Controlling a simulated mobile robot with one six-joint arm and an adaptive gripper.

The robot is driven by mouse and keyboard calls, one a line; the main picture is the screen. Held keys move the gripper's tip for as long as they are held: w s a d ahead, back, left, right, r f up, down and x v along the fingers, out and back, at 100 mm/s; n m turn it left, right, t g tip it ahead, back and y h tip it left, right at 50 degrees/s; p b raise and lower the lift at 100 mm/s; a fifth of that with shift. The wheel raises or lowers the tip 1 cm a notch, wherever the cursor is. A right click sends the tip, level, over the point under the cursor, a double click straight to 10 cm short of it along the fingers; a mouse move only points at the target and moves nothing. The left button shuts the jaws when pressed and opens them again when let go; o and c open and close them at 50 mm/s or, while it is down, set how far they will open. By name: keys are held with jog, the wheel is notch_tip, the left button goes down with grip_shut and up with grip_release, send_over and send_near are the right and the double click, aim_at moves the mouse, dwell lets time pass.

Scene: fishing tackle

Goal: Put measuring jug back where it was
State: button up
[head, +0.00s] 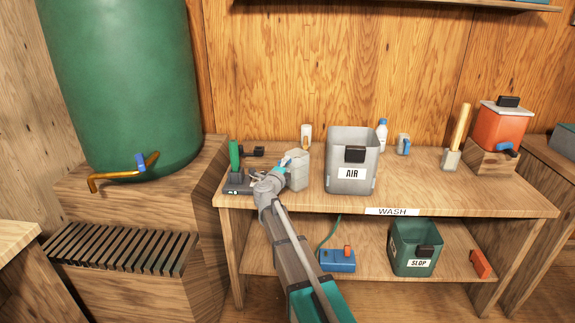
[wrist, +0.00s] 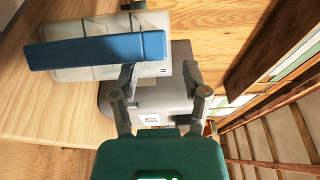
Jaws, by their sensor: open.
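The measuring jug (head: 298,172) is a pale translucent vessel that appears upright on the wash bench, left of the grey AIR bin (head: 338,180). In the wrist view the jug (wrist: 185,20) is at the upper left, with its long blue handle (wrist: 95,50) toward the camera. My gripper (head: 281,168) is at the jug's left side in the head view. In the wrist view my gripper (wrist: 160,70) is open, its fingers apart near one end of the handle. Whether a finger touches the handle I cannot tell. My arm's end partly hides the jug.
A dark flat device (head: 240,188) and a green upright object (head: 235,156) are left of my gripper. A white bottle (head: 306,136) stands behind the jug. Bare bench (head: 420,187) lies right of the AIR bin. A green SLOP bin (head: 402,250) is on the lower shelf.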

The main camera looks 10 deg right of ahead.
jog(key=v, duration=1)
jog(key=shift+s+a, duration=0.1)
jog(key=shift+a, duration=0.05)
dwell(0.5)
jog(key=s+a+n+t+y, duration=0.1)
jog(key=a+n+t+y, duration=0.2)
jog(key=a+n+y, duration=0.7)
jog(key=s+f+n+g+y, duration=0.55)
jog(key=f+n, duration=0.25)
jog(key=n, duration=0.3)
jog(key=s+d+f+n+g+h, duration=0.1)
jog(key=s+d+f+g+h, duration=0.1)
jog(key=s, duration=0.5)
jog(key=s+d+f+n+g+h, duration=0.1)
jog(key=s+d+f+g+h, duration=0.1)
jog(key=s+d+f+g, duration=0.3)
jog(key=s+d+f+n+g+h, duration=0.1)
jog(key=s+d+f+g, duration=0.3)
jog(key=s, duration=0.5)
jog(key=shift+s+d+n+g+h, duration=0.3)
jog(key=shift+s+d+g+h, duration=0.15)
jog(key=shift+d+g, duration=0.6)
